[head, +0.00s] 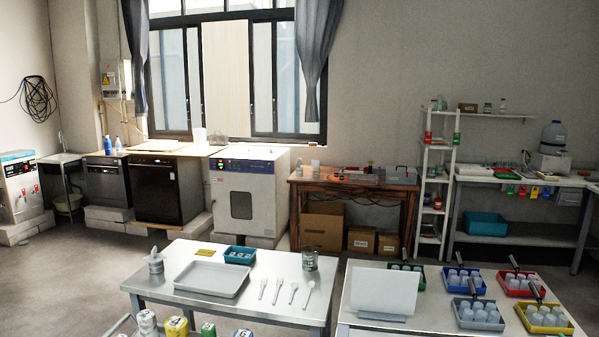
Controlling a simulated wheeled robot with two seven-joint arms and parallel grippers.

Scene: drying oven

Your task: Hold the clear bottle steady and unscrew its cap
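A small pale bottle-shaped vessel (155,262) with a narrower top stands upright at the left end of the white table (255,306). A grey-green jar (310,259) stands at the back right of the same table. Both are too small to tell whether either is the clear bottle, or how its cap sits. A large clear bottle with a blue top (553,136) stands far off on the right-hand bench. Neither of my grippers is in view.
The white table also holds a shallow tray (212,280), a teal bin (240,256) and several white spoon-like utensils (292,293). A second table at right holds a white panel (384,291) and coloured trays of cups (480,314). The drying oven (247,192) stands behind.

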